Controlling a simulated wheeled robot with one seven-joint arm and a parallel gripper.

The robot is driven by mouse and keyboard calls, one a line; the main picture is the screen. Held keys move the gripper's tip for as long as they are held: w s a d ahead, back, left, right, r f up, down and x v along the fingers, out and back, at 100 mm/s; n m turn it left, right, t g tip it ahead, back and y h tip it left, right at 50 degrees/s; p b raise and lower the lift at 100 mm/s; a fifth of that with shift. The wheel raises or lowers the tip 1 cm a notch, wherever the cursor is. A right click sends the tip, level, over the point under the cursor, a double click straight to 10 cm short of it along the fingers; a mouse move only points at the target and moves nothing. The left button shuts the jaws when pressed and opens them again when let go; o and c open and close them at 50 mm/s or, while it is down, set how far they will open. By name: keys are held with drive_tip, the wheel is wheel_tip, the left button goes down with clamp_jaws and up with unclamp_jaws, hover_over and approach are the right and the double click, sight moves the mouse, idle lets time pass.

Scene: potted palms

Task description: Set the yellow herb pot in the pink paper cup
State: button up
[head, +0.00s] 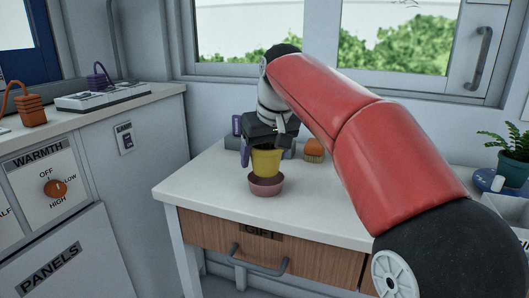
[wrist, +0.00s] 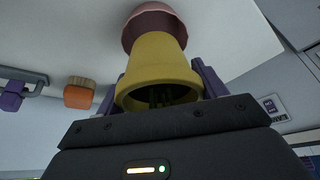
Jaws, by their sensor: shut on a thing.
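The yellow herb pot (head: 266,161) is held upright by my gripper (head: 262,149) over the desk. In the wrist view the pot (wrist: 158,60) sits between the two purple fingers of my gripper (wrist: 156,82), which are shut on it; its dark opening with some green inside faces the camera. The pink paper cup (head: 266,188) stands on the white desk directly below the pot. In the wrist view the cup (wrist: 150,14) shows past the pot's far end. The pot's bottom overlaps the cup's rim in the picture; I cannot tell whether it is inside.
An orange brush (head: 313,151) stands on the white desk (head: 205,190) right of the pot, behind it. A green plant (head: 506,148) in a teal pot is at the far right. The desk's front left is clear. A window is behind the desk.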

drive_tip(key=shift+f, duration=0.15)
idle(0.3)
drive_tip(key=shift+f+b, duration=1.1)
drive_tip(key=shift+f, duration=0.4)
drive_tip(key=o, duration=1)
drive_tip(key=shift+r, duration=0.1)
drive_tip(key=shift+o, duration=0.5)
wheel_tip(320, 180, up, 6)
drive_tip(key=p, duration=0.5)
drive_tip(key=shift+f+p, duration=0.25)
drive_tip(key=shift+p, duration=0.15)
drive_tip(key=shift+r, duration=1.25)
